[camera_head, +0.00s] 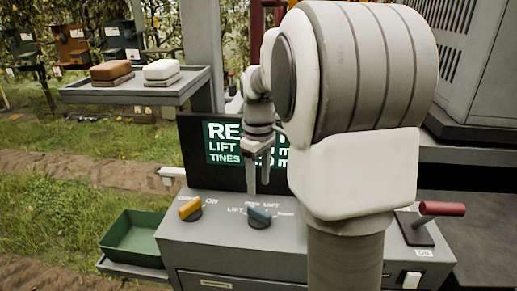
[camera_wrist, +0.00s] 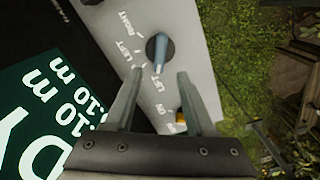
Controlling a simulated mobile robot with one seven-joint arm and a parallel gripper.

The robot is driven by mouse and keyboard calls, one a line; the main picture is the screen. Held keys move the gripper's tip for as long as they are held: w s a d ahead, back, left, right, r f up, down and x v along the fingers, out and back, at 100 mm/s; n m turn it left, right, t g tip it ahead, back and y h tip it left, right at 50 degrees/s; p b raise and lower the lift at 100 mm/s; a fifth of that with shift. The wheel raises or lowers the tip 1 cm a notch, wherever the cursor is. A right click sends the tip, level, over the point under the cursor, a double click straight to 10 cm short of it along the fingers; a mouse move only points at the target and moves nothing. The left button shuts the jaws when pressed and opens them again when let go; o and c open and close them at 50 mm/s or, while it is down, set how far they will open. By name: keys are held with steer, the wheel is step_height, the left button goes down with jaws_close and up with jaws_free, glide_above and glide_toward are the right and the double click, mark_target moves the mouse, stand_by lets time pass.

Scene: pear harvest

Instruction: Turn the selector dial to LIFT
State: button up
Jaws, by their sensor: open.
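The selector dial (camera_head: 260,215) is a blue knob on the grey control panel (camera_head: 228,240), with small labels around it. The label LIFT is at its left in the head view. In the wrist view the blue knob (camera_wrist: 162,52) stands just beyond my fingertips, and its narrow lower end points toward the lowest label, which looks like LIFT but is small. My gripper (camera_head: 257,188) points down over the dial in the head view; the open fingers (camera_wrist: 160,76) show in the wrist view with nothing between them. I cannot tell their exact height above the knob.
A yellow knob (camera_head: 190,209) marked ON is left of the dial. Behind stands a dark display (camera_head: 222,148) with READY, LIFT and TINES text, partly hidden by my arm. A red-handled lever (camera_head: 441,208) is at right, a green tray (camera_head: 137,236) at left.

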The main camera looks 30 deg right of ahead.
step_height(320, 180, up, 9)
steer(key=shift+p, duration=0.45)
